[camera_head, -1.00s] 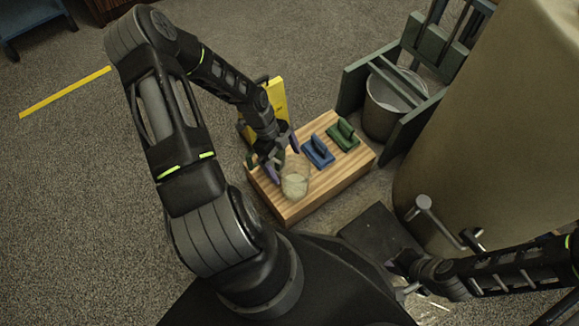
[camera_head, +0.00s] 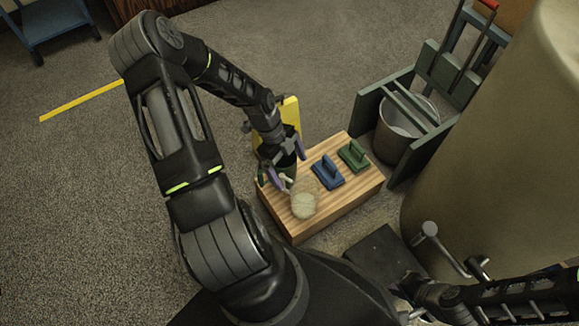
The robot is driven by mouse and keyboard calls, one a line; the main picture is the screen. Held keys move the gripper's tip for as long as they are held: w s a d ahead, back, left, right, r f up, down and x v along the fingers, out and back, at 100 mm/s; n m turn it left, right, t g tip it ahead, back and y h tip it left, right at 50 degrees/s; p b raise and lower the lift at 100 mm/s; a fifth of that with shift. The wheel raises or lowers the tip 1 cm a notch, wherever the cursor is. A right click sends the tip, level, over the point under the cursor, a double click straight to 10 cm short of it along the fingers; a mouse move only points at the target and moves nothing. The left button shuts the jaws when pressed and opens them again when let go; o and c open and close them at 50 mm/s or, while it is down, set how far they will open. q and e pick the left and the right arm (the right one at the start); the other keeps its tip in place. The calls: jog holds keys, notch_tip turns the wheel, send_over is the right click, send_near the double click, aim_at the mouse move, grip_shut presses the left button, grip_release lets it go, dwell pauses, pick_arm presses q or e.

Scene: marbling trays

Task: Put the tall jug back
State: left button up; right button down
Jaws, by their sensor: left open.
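A clear jug (camera_head: 304,203) with pale contents stands upright on the front part of a wooden block (camera_head: 318,226). I take it for the tall jug. My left gripper (camera_head: 287,167) is open just behind and to the left of it, with its purple fingers apart. A dark green thing shows between or behind the fingers; I cannot tell what it is. My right gripper (camera_head: 402,288) is low at the right, away from the block, and its jaws are not clear.
A blue handled block (camera_head: 328,174) and a green one (camera_head: 353,156) sit on the wooden block. A yellow board (camera_head: 290,113) stands behind it. A bucket (camera_head: 396,132) in a green frame (camera_head: 368,116) and a large beige cylinder (camera_head: 490,130) are at the right. Left floor is open.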

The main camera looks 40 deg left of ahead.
pick_arm(q)
jog(key=shift+d, duration=0.1)
jog(key=d+f+n, duration=0.2)
jog(key=d+n, duration=0.5)
jog(key=d, duration=0.8)
jog(key=s+d+f+n, duration=0.1)
jog(key=s+d+n, duration=0.6)
jog(key=d+n, duration=0.3)
jog(key=shift+s+d+f+n+t+y, duration=0.3)
jog(key=shift+f+n+t+y, duration=0.1)
jog(key=shift+n, duration=0.6)
jog(key=shift+r, duration=0.1)
notch_tip(320, 180, up, 27)
jog(key=s+d+p, duration=0.1)
jog(key=p, duration=2.6)
jog(key=shift+s+d+r+p, duration=0.2)
jog(key=shift+s+d+p, duration=0.05)
jog(key=shift+p, duration=0.1)
